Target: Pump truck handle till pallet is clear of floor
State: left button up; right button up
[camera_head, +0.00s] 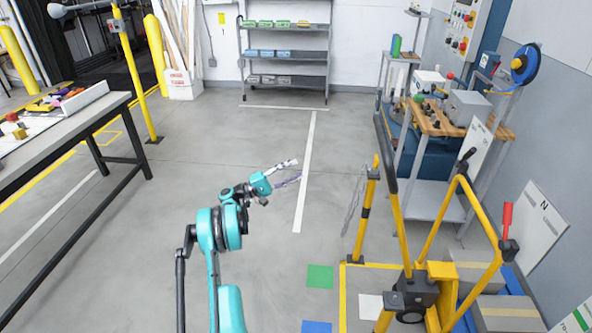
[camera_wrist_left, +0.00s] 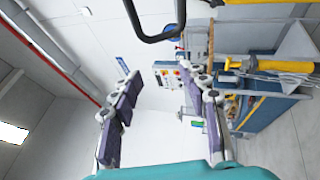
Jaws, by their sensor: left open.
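The yellow pallet truck (camera_head: 441,285) stands at the lower right, with a black pump unit (camera_head: 412,291) at its base. A handle with a long black grip (camera_head: 384,155) rises from it on a yellow shaft; a black loop, apparently this handle (camera_wrist_left: 153,38), shows at the top of the left wrist view. My left gripper (camera_head: 287,173) is open and empty over bare floor, left of the handle and apart from it. Its spread fingers also show in the left wrist view (camera_wrist_left: 164,78). Boxes (camera_head: 505,312) sit on a blue load base at lower right; pallet-to-floor contact is hidden. My right gripper is out of view.
A yellow post (camera_head: 364,215) stands left of the handle. A tool cart (camera_head: 450,122) is behind it. A long table (camera_head: 60,125) is at left, and a shelf rack (camera_head: 287,55) at back. The middle floor is clear.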

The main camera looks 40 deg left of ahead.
pick_arm(q)
jog(key=v, duration=1)
jog(key=shift+s+a, duration=0.25)
jog(key=shift+a, duration=0.05)
jog(key=shift+f, duration=0.1)
jog(key=shift+w+d, duration=0.1)
